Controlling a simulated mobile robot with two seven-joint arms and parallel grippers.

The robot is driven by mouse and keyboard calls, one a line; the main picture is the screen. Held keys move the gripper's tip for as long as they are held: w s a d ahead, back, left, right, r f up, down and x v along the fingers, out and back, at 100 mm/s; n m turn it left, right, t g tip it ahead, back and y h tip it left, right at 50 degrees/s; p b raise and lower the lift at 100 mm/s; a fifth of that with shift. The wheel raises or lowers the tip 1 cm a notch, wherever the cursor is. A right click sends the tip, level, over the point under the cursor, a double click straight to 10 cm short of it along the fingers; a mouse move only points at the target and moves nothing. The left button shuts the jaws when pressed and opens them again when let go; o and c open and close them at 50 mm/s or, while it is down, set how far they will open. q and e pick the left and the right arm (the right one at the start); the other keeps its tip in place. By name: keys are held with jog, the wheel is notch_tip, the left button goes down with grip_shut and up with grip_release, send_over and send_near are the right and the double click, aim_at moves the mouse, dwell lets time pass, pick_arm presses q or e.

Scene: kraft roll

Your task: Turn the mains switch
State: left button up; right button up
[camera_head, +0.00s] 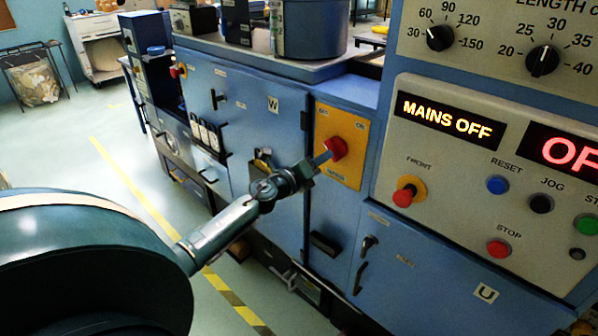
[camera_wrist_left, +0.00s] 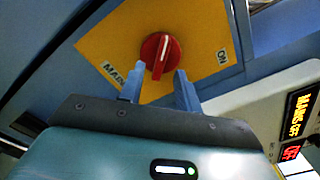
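The mains switch is a round red knob (camera_head: 336,148) on a yellow plate (camera_head: 346,128) on the blue cabinet. In the left wrist view the knob (camera_wrist_left: 160,50) has a raised grip with a white line pointing up and slightly right. My left gripper (camera_head: 323,158) reaches the knob from the lower left. In the wrist view its two fingers (camera_wrist_left: 160,70) are apart, their tips at the knob's lower edge, one on each side. Contact cannot be told. The lit display reads MAINS OFF (camera_head: 448,119). My right gripper is not in view.
A grey control panel (camera_head: 450,185) with a red FRONT knob (camera_head: 405,196), several buttons and dials stands to the right. Blue cabinet doors with black handles (camera_head: 362,277) lie below and left. Open floor with yellow tape (camera_head: 125,180) lies further left.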

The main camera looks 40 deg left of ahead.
pick_arm(q)
jog(key=s+b, duration=0.1)
jog(key=s, duration=0.9)
jog(key=shift+a, duration=0.4)
jog(key=shift+s, duration=0.1)
